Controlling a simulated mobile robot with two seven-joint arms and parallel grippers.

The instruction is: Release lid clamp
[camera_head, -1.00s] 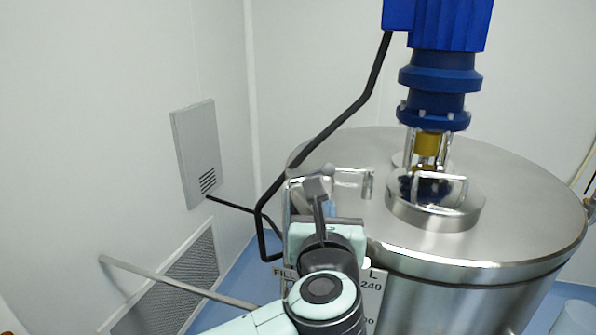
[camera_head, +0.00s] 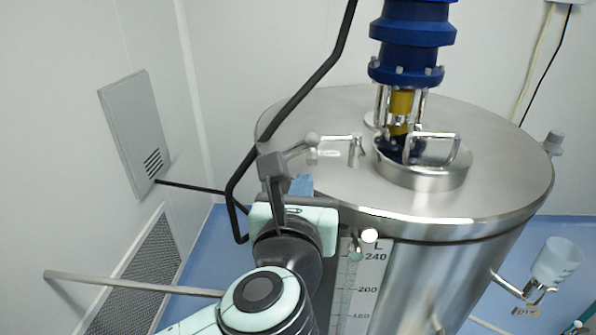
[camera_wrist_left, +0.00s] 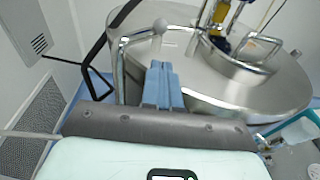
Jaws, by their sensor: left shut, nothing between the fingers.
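The lid clamp (camera_head: 335,145) is a shiny metal bar with a round knob at the left rim of the steel vessel's lid (camera_head: 490,165). My left gripper (camera_head: 302,184) is at the near left rim, just below the clamp in the picture. Its blue fingers are together and empty; they also show in the left wrist view (camera_wrist_left: 160,70). Whether they touch the clamp cannot be told. My right gripper is not in view.
A blue motor (camera_head: 410,45) rises over the lid beside a round hatch with a handle (camera_head: 425,170). A bent black pipe (camera_head: 300,95) runs close behind my left gripper. A white cup (camera_head: 557,262) is fixed at the vessel's right. A wall with vents is at left.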

